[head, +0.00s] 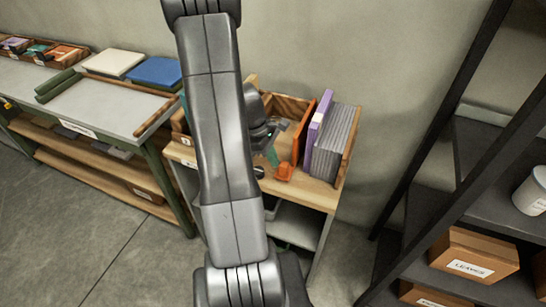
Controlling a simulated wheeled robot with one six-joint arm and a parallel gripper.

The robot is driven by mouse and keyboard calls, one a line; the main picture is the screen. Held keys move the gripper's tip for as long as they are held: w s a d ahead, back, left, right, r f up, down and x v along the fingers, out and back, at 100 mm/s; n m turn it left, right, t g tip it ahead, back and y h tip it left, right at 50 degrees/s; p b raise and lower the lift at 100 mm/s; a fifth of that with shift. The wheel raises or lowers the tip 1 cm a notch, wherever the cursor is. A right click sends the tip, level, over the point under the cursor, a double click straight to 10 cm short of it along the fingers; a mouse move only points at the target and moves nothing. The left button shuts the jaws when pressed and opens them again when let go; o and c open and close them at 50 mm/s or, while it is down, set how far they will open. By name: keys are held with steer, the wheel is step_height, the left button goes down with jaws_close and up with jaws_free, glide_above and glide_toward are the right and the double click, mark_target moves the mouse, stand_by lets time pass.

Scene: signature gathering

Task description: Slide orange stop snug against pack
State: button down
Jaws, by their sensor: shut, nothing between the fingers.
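An orange upright plate (308,134) stands in the wooden unit on the small table, just left of the pack. A lower orange block (284,172) sits at its front left; I cannot tell whether the two are one stop. The pack (334,143) is a row of upright grey sheets with a purple one (319,122) on its left side. A narrow gap seems to show between plate and pack, but its width is unclear. My gripper (279,137) is shut and empty, left of the orange plate, partly hidden by my arm. I cannot tell whether it touches the orange parts.
The unit's wooden right wall (349,150) stands beside the pack. A teal item (272,156) shows below my gripper. A long table (95,103) with a blue book (155,71) is at left. A dark shelf with a brown box (473,256) is at right.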

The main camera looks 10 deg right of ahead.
steer(key=shift+s+d, duration=0.4)
steer(key=shift+d, duration=0.2)
steer(key=shift+s+d, duration=0.35)
steer(key=shift+d, duration=0.2)
steer(key=shift+a, duration=0.1)
steer(key=shift+w+a, duration=0.1)
